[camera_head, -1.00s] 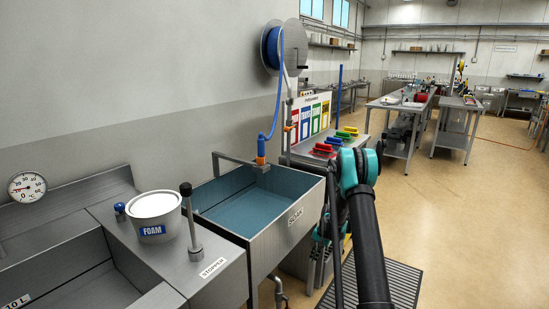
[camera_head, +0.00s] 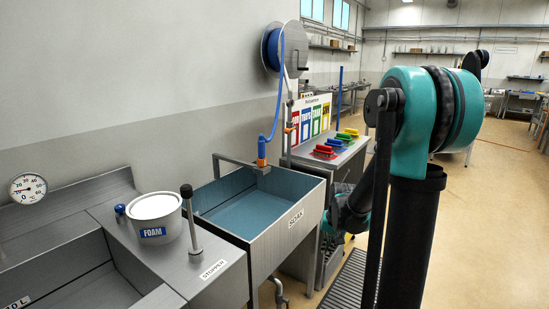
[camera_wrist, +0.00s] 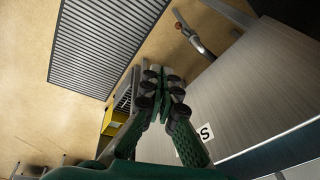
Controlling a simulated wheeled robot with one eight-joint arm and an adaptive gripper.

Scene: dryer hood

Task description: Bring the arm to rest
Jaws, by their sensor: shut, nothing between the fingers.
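My gripper (camera_wrist: 163,90) shows in the wrist view with its green fingers together, shut and empty. It is beside the grey metal front of the soak sink (camera_wrist: 235,85), above the floor. In the head view my teal and black arm stands large at the right, in front of the floor and part of the benches. My gripper cannot be made out in the head view. The soak sink (camera_head: 285,231) holds blue water and stands left of my arm.
A foam bucket (camera_head: 155,215) and a stopper post (camera_head: 192,222) stand on the counter at left. Coloured brushes (camera_head: 325,150) lie on the bench behind the sink. A grey floor grate (camera_wrist: 105,40) lies below. Open floor (camera_head: 490,240) is at the right.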

